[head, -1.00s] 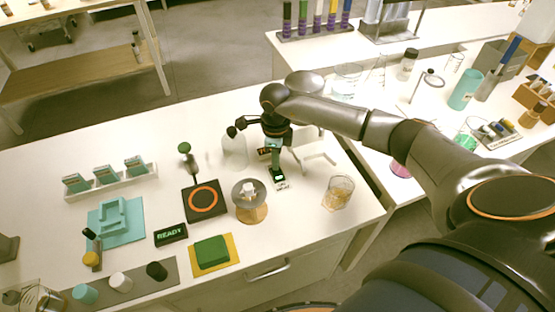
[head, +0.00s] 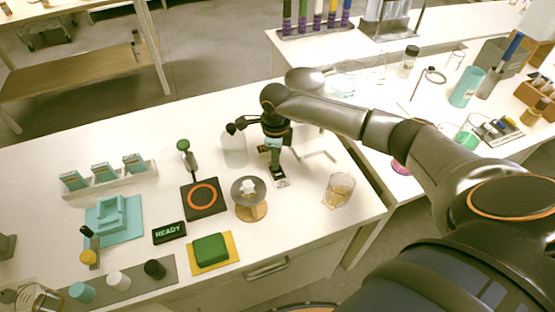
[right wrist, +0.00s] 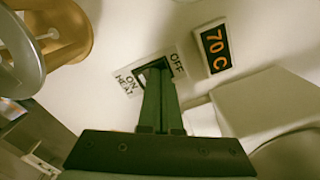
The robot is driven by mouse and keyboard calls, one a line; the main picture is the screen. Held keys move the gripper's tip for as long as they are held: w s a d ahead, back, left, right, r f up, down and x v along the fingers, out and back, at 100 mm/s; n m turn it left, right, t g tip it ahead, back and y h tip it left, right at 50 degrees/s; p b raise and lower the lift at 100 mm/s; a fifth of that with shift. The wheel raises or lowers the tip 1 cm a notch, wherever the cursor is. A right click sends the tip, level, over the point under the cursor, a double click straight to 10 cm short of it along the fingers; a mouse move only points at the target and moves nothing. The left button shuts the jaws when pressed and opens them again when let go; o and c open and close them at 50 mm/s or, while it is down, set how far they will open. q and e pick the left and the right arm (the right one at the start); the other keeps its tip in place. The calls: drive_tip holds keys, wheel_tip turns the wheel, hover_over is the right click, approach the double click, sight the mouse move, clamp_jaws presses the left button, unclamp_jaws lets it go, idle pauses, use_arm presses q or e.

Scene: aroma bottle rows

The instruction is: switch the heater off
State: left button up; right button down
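The heater switch plate (right wrist: 175,64) lies flat on the bench, marked ON HEAT at one end and OFF at the other. It also shows in the head view (head: 281,184), under my right gripper. My right gripper (head: 277,170) points down with its fingers shut together and nothing seen between them. In the right wrist view its fingertips (right wrist: 156,72) are over the dark middle of the switch, hiding much of the rocker. I cannot tell whether they touch it or which way it is set. My left gripper is not in view.
A round vessel on a wooden stand (head: 250,212) is just left of the switch. A glass flask (head: 234,150) stands behind it, and a beaker (head: 339,190) to the right. A black plate with an orange ring (head: 204,199) and a READY sign (head: 169,233) are further left.

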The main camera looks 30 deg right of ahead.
drive_tip(key=shift+s, duration=0.1)
drive_tip(key=shift+r+p, duration=2.5)
drive_tip(key=shift+r, duration=0.9)
